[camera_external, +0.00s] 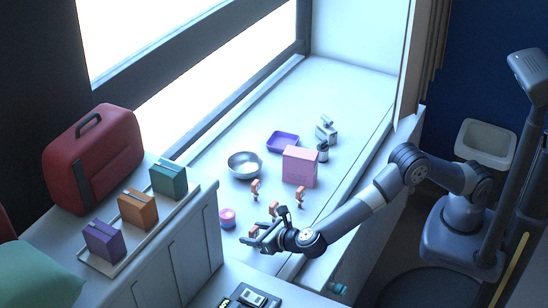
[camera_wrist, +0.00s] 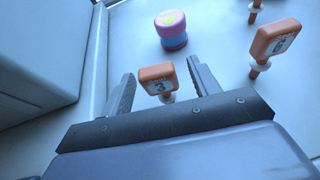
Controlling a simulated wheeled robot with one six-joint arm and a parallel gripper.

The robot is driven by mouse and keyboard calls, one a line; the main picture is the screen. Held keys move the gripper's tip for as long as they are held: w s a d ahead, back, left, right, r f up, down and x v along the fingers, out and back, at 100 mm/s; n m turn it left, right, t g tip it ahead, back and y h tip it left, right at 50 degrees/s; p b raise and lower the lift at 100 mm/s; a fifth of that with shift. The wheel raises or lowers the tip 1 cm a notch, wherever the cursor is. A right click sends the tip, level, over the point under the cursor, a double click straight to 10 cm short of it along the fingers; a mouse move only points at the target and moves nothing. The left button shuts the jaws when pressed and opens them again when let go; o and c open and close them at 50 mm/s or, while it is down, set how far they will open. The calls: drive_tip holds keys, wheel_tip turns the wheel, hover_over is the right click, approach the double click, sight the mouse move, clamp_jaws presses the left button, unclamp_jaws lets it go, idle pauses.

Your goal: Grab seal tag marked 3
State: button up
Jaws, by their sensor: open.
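The orange seal tag marked 3 (camera_wrist: 157,77) stands upright on the pale surface in the wrist view. It is between the two fingers of my gripper (camera_wrist: 160,72), with a gap on each side. Its lower stem is partly hidden by my gripper. In the external view my gripper (camera_external: 254,242) is low over the sill, and an orange tag (camera_external: 254,231) shows right at its fingers. A second orange tag (camera_wrist: 274,40) stands to the right in the wrist view; its digit is hard to read. My gripper is open and holds nothing.
A pink and blue round container (camera_wrist: 171,30) stands beyond the tag; it also shows in the external view (camera_external: 227,218). More orange tags (camera_external: 300,195), a pink box (camera_external: 300,167), a metal bowl (camera_external: 244,165) and a purple tray (camera_external: 283,142) stand farther back. A cabinet is at left.

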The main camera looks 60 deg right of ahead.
drive_tip(key=shift+w+f, duration=0.1)
drive_tip(key=shift+w, duration=0.2)
drive_tip(key=shift+c, duration=0.2)
drive_tip(key=c, duration=1)
